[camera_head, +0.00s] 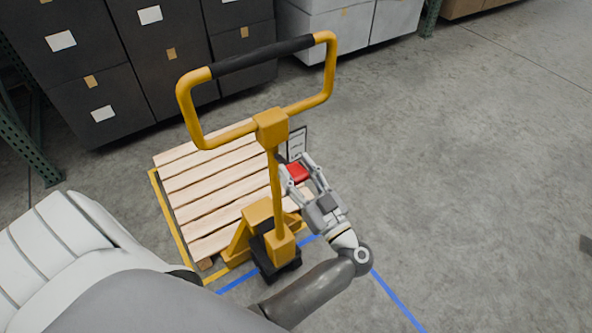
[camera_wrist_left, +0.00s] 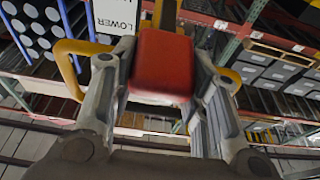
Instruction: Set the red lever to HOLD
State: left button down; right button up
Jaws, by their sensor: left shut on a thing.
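The red lever (camera_head: 297,173) is on the right side of the yellow upright of the pallet jack (camera_head: 277,195). In the left wrist view the lever's red block (camera_wrist_left: 162,64) sits between the two fingers of my left gripper (camera_wrist_left: 160,88). In the head view my left gripper (camera_head: 297,170) is shut on the lever. A white label plate (camera_head: 297,143) stands just behind the lever; in the left wrist view the label (camera_wrist_left: 115,16) reads LOWER. The word HOLD cannot be read in either view. My right gripper is not in view.
A wooden pallet (camera_head: 205,195) lies behind the jack. The jack's yellow loop handle (camera_head: 190,115) with a black grip rises above. Dark boxes (camera_head: 100,105) stand at the back left and light boxes (camera_head: 400,18) at the back. The floor to the right is clear.

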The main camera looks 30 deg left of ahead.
pick_arm(q)
jog(key=shift+f+t+y+b, duration=0.3)
jog(key=shift+f+y+b, duration=0.4)
jog(key=shift+f+b, duration=0.15)
jog(key=shift+s+d+y, duration=0.1)
jog(key=shift+d+y, duration=0.05)
jog(key=shift+y, duration=0.15)
jog(key=c, duration=0.8)
grip_release()
jog(key=shift+r, duration=0.1)
